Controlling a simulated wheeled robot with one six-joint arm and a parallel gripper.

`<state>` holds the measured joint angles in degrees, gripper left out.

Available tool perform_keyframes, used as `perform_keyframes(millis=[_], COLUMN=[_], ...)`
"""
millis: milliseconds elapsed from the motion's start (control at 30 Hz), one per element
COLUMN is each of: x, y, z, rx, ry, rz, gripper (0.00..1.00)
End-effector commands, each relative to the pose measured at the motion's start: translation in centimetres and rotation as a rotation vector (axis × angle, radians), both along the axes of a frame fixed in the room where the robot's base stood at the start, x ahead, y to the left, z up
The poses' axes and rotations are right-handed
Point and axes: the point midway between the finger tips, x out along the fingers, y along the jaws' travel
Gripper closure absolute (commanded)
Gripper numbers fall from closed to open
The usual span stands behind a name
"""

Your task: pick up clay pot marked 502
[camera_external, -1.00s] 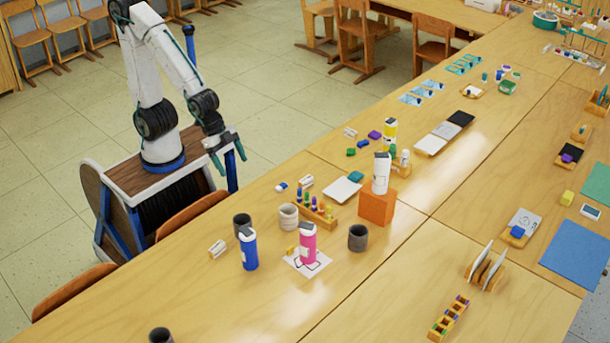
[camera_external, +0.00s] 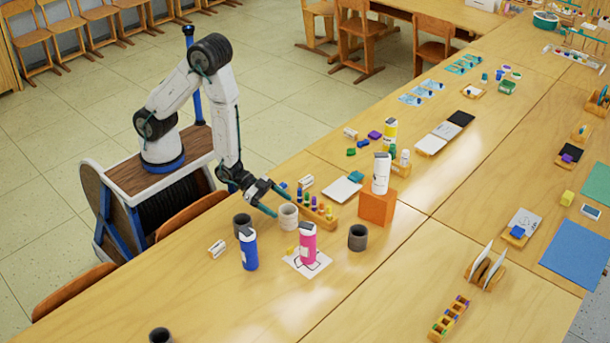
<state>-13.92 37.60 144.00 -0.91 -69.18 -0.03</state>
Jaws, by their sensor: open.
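Several small pots stand on the wooden table. A pale, ribbed clay pot (camera_external: 288,217) is in the middle of the near group. A dark pot (camera_external: 242,225) stands to its left, a dark grey pot (camera_external: 358,238) to its right, and another dark pot (camera_external: 161,335) at the bottom edge. No number can be read on any of them, so I cannot tell which is marked 502. My gripper (camera_external: 280,201) is open and empty, low over the table's edge. Its fingers point towards the pale pot, close to its left and back sides; I cannot tell if they touch it.
A blue bottle (camera_external: 249,250) and a pink bottle (camera_external: 307,244) on a white card stand in front of the pale pot. A wooden rack of coloured pegs (camera_external: 318,214) is close on its right. An orange block (camera_external: 376,208) bears a white bottle.

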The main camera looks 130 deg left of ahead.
Motion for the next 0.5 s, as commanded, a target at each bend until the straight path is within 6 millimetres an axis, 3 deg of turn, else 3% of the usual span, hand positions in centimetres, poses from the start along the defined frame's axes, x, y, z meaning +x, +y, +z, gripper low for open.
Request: perform_keyframes(millis=[500], x=[5.7], y=[1.8], z=[-2.5], rx=[0.000], ry=[0.001], rz=[0.000], gripper=[0.19])
